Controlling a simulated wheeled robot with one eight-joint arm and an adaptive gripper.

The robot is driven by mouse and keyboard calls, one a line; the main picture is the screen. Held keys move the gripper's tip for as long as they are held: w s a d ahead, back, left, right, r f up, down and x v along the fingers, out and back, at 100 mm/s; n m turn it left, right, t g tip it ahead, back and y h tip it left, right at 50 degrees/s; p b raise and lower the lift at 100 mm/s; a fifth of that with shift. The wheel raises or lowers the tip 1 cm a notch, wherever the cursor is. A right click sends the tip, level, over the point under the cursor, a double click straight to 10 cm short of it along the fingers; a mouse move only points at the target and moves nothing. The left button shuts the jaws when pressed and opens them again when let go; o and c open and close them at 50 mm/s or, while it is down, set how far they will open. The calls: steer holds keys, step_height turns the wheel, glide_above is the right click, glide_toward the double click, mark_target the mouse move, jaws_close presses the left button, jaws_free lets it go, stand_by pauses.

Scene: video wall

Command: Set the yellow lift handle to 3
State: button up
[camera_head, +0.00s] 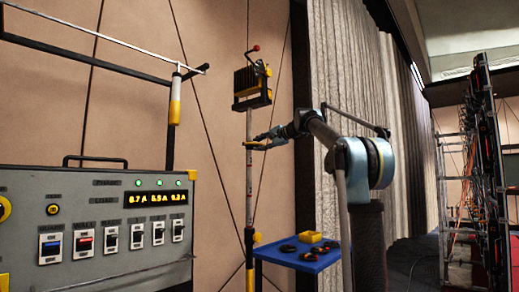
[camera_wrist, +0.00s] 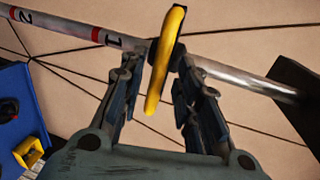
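The yellow lift handle (camera_wrist: 165,60) sits on a metal pole in the wrist view, beside the mark 1 (camera_wrist: 115,40). The mark 2 (camera_wrist: 22,16) shows further left on the pole, toward the blue table's side. My gripper (camera_wrist: 158,70) has one finger on each side of the handle. A small gap shows at the left finger; the right finger is close to the handle, and contact is unclear. In the head view my gripper (camera_head: 262,143) is at the upright pole (camera_head: 249,190), where the handle (camera_head: 252,144) is small. No mark 3 is visible.
A black and yellow box (camera_head: 252,85) with a red-knobbed lever tops the pole. A grey control panel (camera_head: 95,240) is at the left. A grey curtain (camera_head: 345,65) hangs behind.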

steer(key=v, duration=1)
steer(key=shift+s+d, duration=0.2)
steer(key=shift+d, duration=0.15)
steer(key=s+d+f+n+g+h, duration=0.2)
steer(key=s+d+f+h, duration=0.2)
steer(key=s+f, duration=1.1)
steer(key=s+d+f+n+g+h, duration=0.3)
steer(key=s+d+f, duration=0.4)
steer(key=s+f, duration=0.8)
steer(key=s+d+f+n+g+h, duration=0.2)
steer(key=s+f, duration=1.3)
steer(key=f, duration=2.6)
steer(key=d+h, duration=0.3)
steer(key=d, duration=0.1)
steer(key=shift+s+d+n, duration=0.25)
steer(key=shift+s+n, duration=0.1)
steer(key=shift+n, duration=0.05)
steer(key=shift+w+f, duration=0.1)
